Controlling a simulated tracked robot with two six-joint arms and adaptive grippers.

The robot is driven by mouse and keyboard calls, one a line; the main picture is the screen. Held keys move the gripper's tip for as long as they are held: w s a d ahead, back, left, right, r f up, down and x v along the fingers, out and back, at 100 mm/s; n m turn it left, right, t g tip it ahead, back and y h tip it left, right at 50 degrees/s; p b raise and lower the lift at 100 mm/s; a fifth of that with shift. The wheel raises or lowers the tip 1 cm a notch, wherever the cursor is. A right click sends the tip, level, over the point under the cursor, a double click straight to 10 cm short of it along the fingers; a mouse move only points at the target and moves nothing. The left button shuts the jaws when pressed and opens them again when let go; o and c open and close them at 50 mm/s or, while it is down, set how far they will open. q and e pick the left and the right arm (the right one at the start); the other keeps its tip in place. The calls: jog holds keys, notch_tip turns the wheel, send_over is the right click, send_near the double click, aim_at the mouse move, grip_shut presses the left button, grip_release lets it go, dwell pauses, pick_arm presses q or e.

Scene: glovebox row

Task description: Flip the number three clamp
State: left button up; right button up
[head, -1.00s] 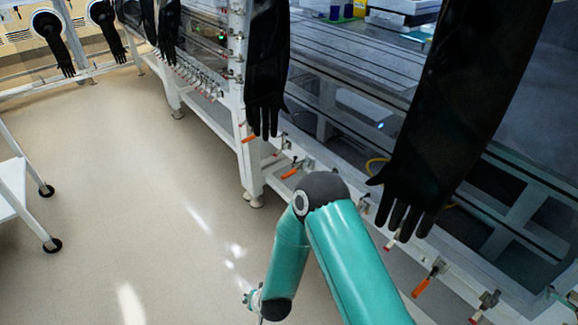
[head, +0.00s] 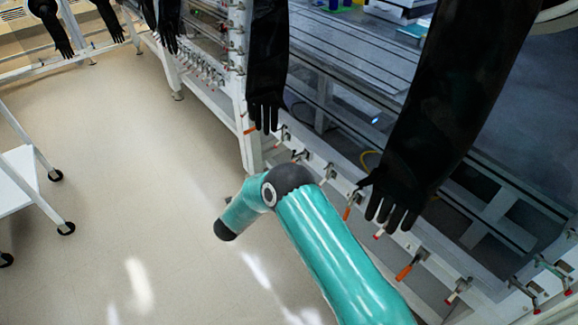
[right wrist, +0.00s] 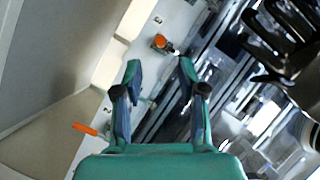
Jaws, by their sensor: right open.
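Toggle clamps line the glovebox's lower white rail in the head view. Some have orange handles, including one by the left glove (head: 250,130), one near the middle (head: 348,212) and one further right (head: 404,272). I see no numbers, so I cannot tell which is number three. In the right wrist view my right gripper (right wrist: 159,74) is open and empty. An orange-tipped clamp (right wrist: 160,42) lies just beyond and between its fingertips, apart from them. Another orange handle (right wrist: 88,130) is at the lower left. My left gripper is not in view.
Black gloves hang over the rail, one at the middle (head: 267,70) and a large one at the right (head: 430,120). A black glove (right wrist: 285,40) is also close at right in the wrist view. A white cart (head: 25,180) stands at left. The floor between is clear.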

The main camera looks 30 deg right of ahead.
jog(key=x, duration=0.9)
jog(key=shift+w+d+f, duration=0.15)
jog(key=shift+d, duration=0.15)
grip_shut()
